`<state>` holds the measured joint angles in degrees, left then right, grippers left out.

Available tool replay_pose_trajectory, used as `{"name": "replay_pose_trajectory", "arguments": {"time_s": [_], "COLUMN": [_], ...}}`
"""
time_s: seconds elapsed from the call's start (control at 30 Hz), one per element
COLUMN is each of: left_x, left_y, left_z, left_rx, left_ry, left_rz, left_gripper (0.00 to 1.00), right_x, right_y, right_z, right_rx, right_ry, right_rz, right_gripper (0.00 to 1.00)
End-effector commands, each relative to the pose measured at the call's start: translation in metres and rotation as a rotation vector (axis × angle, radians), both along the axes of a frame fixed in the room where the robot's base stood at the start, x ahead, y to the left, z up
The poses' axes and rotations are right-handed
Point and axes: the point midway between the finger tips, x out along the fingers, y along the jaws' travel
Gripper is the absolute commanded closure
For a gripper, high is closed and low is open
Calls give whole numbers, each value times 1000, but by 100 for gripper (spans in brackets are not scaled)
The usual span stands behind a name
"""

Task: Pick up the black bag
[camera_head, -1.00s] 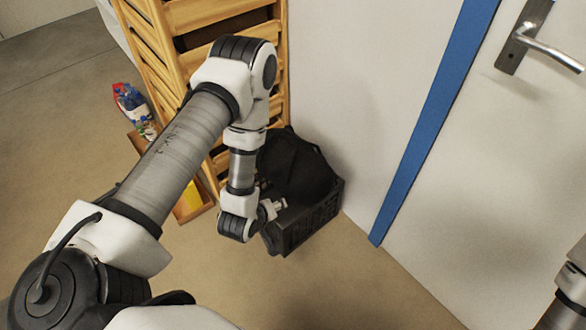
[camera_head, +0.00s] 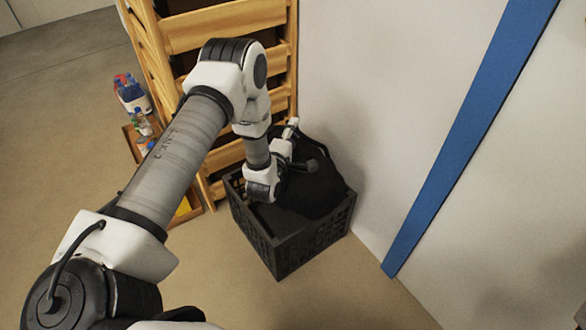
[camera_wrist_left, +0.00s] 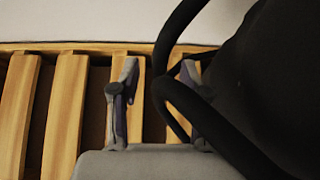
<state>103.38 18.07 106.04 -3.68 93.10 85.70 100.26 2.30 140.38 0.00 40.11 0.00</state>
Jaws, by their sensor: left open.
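The black bag (camera_head: 322,192) sits in a dark plastic crate (camera_head: 292,252) on the floor against the wall. My left gripper (camera_head: 303,145) is over the top of the bag, with its fingers spread. In the left wrist view, the black bag (camera_wrist_left: 282,85) fills the right side and its looped strap curves past the right finger. The left gripper (camera_wrist_left: 157,95) is open there, with wooden slats seen between its fingers. The strap appears at or in front of the right finger; I cannot tell whether they touch. My right gripper is not in view.
A wooden slatted rack (camera_head: 225,40) stands directly behind the crate. A low wooden box with bottles (camera_head: 138,105) is on the floor to its left. The wall with a blue strip (camera_head: 465,140) is on the right. Floor in front of the crate is clear.

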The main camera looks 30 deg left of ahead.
Motion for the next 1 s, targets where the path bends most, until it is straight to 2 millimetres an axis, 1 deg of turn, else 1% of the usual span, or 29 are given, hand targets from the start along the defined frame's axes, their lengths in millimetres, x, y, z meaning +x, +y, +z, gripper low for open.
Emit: {"name": "replay_pose_trajectory", "arguments": {"time_s": [0.17,0.2,0.3,0.77,0.87,1.0], "left_x": [0,0,0,0,0,1], "left_y": [0,0,0,0,0,0], "left_z": [0,0,0,4,9,22], "left_rx": [1,1,1,1,1,1], "left_ry": [1,1,1,-2,-3,-4], "left_rz": [0,0,0,0,0,0], "left_gripper": [54,68,100,100,100,100], "right_x": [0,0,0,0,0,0], "right_y": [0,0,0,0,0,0], "right_z": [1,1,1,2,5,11], "right_rx": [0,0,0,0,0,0], "right_ry": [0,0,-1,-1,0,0], "right_rz": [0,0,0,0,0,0], "right_gripper": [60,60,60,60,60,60]}}
